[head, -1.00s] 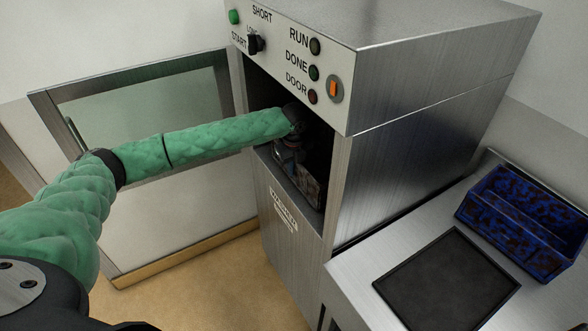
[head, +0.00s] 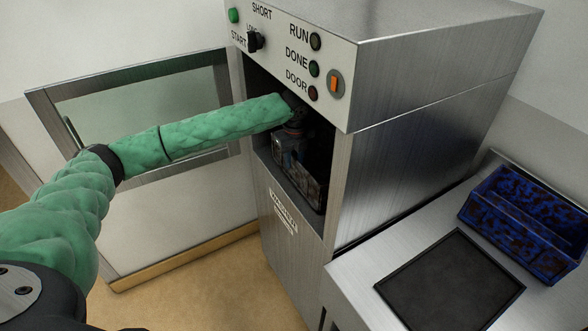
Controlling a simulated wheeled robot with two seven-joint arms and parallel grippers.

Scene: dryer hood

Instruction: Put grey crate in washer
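The washer (head: 425,165) is a steel cabinet with its front door (head: 185,210) swung open to the left. A grey, stained crate (head: 303,182) sits inside the opening, with its near side by the front sill; the rest is in shadow. My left arm reaches through the opening from the left. My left gripper (head: 296,128) is inside the washer, at the crate's upper left part. Its fingers are dark and too hidden to show whether they grip the crate. My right gripper is not in view.
A steel counter (head: 350,268) stands right of the washer. It holds a black mat (head: 450,280) and a blue crate with brown stains (head: 525,225). The control panel (head: 290,55) overhangs the opening. The floor below the door is clear.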

